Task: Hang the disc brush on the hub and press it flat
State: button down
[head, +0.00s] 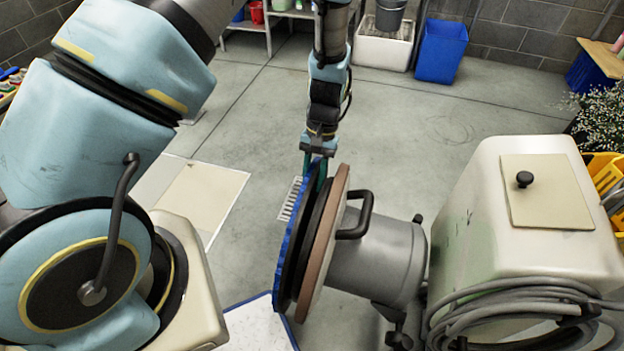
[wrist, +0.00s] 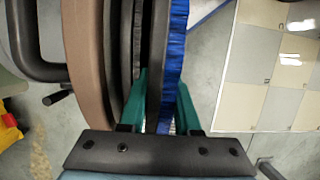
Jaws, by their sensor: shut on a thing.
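The disc brush (head: 284,255) has a rim of blue bristles on a dark backing plate and stands on edge, close to upright. It also shows in the wrist view (wrist: 172,60). My gripper (head: 313,168) holds it at its upper rim, with green fingers on either side of it in the wrist view (wrist: 163,92). The brush is beside the brown disc (head: 326,235) and black plate on the grey motor housing (head: 380,260). The hub itself is hidden between the discs. A narrow dark gap shows in the wrist view; I cannot tell whether brush and hub touch.
The cream machine body (head: 520,220) with coiled grey hose (head: 530,295) stands at the right. A black handle (head: 358,217) sticks out behind the brown disc. The floor beyond is clear up to a blue bin (head: 441,52).

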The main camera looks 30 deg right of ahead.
aim_at(319, 166)
jog(key=shift+d+p+v, duration=0.25)
jog(key=shift+p+v, duration=0.35)
jog(key=shift+v, duration=0.45)
jog(key=shift+d+p+v, duration=0.2)
jog(key=shift+p+v, duration=0.4)
jog(key=shift+v, duration=0.45)
jog(key=shift+s+f, duration=0.1)
jog(key=shift+s, duration=0.1)
jog(key=c, duration=0.5)
grip_release()
jog(key=shift+a, duration=0.1)
jog(key=shift+c, duration=0.2)
jog(key=b+v, duration=0.2)
jog(key=v, duration=0.8)
jog(key=shift+r, duration=0.35)
jog(key=w+a+r+n+h, duration=0.2)
jog(key=w+a+r, duration=0.3)
jog(key=a, duration=0.4)
jog(key=a+r+n+t, duration=0.2)
jog(key=a+r, duration=0.1)
jog(key=a, duration=0.9)
jog(key=a+r+n+t+h, duration=0.1)
jog(key=a+r+n, duration=0.2)
jog(key=a, duration=1)
jog(key=shift+r+t, duration=0.2)
jog(key=shift+t, duration=0.2)
jog(key=shift+a, duration=0.1)
